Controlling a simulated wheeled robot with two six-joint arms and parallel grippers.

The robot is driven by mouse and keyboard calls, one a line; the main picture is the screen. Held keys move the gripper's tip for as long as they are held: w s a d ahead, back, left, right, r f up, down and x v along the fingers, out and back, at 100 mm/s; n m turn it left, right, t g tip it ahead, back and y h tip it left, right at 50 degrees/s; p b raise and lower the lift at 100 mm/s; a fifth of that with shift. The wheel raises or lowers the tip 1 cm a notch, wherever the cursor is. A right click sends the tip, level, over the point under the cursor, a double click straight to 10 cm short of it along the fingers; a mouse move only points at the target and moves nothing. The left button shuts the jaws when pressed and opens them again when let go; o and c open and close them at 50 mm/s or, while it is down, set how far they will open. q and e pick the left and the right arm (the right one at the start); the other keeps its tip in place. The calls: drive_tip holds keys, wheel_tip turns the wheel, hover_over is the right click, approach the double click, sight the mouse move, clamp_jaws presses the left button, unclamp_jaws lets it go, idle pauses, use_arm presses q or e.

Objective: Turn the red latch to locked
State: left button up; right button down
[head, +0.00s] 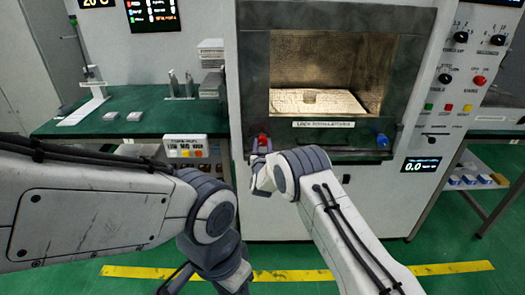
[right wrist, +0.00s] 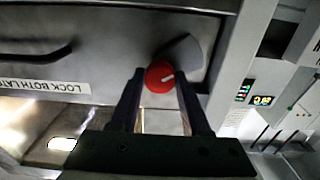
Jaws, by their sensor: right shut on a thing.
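The red latch (head: 262,139) is at the lower left of the microwave's door frame, below the left end of the label strip. In the right wrist view its round red knob (right wrist: 160,77) carries a white mark and sits before a grey rounded plate (right wrist: 183,58). My right gripper (head: 260,152) is at the latch, its two dark fingers (right wrist: 158,95) on either side of the red knob and shut on it. The blue latch (head: 382,140) is at the lower right of the frame. My left arm's lower end (head: 190,277) hangs low; its fingers are unclear.
The microwave chamber (head: 330,75) is open to view, with a small item on its light floor plate. A label strip (head: 323,124) runs below it. A green bench (head: 125,118) with a button box (head: 186,146) stands left. Control knobs and a display (head: 421,165) are at right.

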drive_tip(key=m+b, duration=1)
drive_tip(key=b, duration=0.2)
drive_tip(key=shift+f, duration=0.2)
drive_tip(key=shift+r+m+b, duration=0.1)
drive_tip(key=shift+m+b, duration=0.9)
drive_tip(key=shift+m, duration=0.2)
drive_tip(key=shift+c, duration=1.8)
unclamp_jaws()
drive_tip(key=shift+r, duration=0.1)
drive_tip(key=s, duration=1)
drive_tip(key=shift+s, duration=0.3)
